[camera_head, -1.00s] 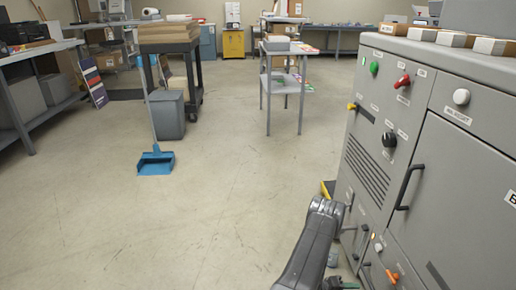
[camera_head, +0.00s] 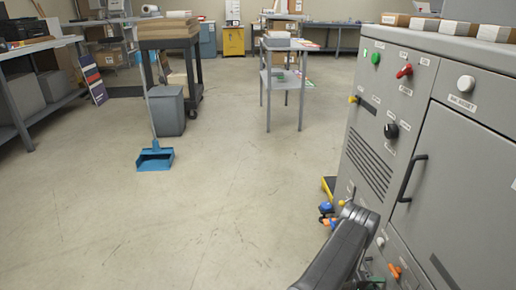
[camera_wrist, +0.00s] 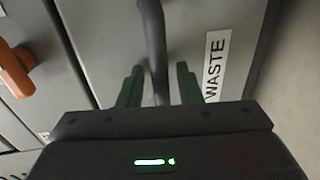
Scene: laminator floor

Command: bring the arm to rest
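My gripper (camera_wrist: 159,87) shows in the wrist view with two dark green fingers standing apart. A dark bar handle (camera_wrist: 154,40) runs between them, with a gap on each side, on a grey panel labelled WASTE (camera_wrist: 216,62). I cannot tell how deep the handle lies between the fingers. In the head view my arm (camera_head: 345,250) reaches down at the lower right, in front of the grey machine cabinet (camera_head: 480,160). The gripper is mostly hidden there behind the arm and the frame's bottom edge.
An orange knob (camera_wrist: 15,70) is left of the gripper; the cabinet also has a black door handle (camera_head: 410,178). Small blue and yellow items (camera_head: 326,208) lie by the cabinet's foot. A blue dustpan (camera_head: 155,158) and grey bin (camera_head: 168,110) stand left. The middle floor is clear.

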